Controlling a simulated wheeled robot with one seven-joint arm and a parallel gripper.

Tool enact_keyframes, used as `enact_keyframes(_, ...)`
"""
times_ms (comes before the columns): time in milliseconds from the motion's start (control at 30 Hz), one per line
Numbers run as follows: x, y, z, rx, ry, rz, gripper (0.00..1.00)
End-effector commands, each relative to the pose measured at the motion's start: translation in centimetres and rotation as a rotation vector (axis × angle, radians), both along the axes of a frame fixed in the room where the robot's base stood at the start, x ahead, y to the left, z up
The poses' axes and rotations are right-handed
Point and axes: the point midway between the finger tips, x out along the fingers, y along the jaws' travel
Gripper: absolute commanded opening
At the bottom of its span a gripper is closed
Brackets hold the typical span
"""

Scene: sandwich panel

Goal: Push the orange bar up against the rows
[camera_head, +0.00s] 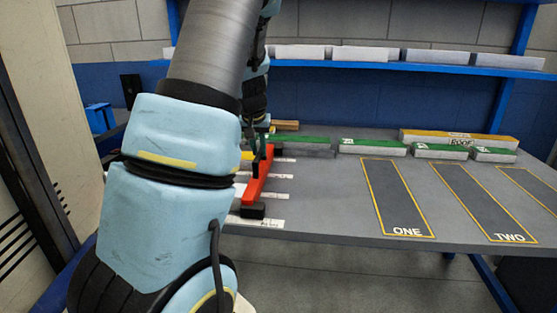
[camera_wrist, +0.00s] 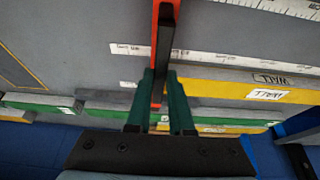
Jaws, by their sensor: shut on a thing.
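The orange bar (camera_head: 259,178) lies on the left part of the table, running from near the front edge toward the back, with a dark block at its front end. In the wrist view the bar (camera_wrist: 166,10) carries a dark grip, and the green fingers of my gripper (camera_wrist: 162,78) are closed on either side of it. In the head view my arm hides most of the gripper. The rows show in the wrist view as a white strip (camera_wrist: 200,56) and yellow strips (camera_wrist: 228,88) lying crosswise to the bar. I cannot tell whether the bar touches their ends.
Green-topped blocks (camera_head: 372,147) stand along the table's back, with a yellow-topped block (camera_head: 455,137) behind them. Outlined areas marked ONE (camera_head: 398,195) and TWO (camera_head: 482,200) are bare. White blocks sit on the blue shelf (camera_head: 400,66) above.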

Motion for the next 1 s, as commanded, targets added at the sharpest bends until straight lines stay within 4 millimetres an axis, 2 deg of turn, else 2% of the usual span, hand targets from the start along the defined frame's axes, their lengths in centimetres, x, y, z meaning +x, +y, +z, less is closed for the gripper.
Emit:
enact_keyframes(200, 0.2, 1.6, -0.2, 0.0, 0.003, 0.001, 0.0)
enact_keyframes(533, 0.3, 1.9, -0.1, 0.004, 0.002, 0.004, 0.0)
enact_keyframes(567, 0.3, 2.0, -0.1, 0.004, 0.002, 0.005, 0.22)
enact_keyframes(800, 0.3, 1.8, -0.1, 0.003, 0.003, 0.003, 0.49)
enact_keyframes(1000, 0.3, 1.6, 0.0, 0.001, 0.002, 0.001, 0.5)
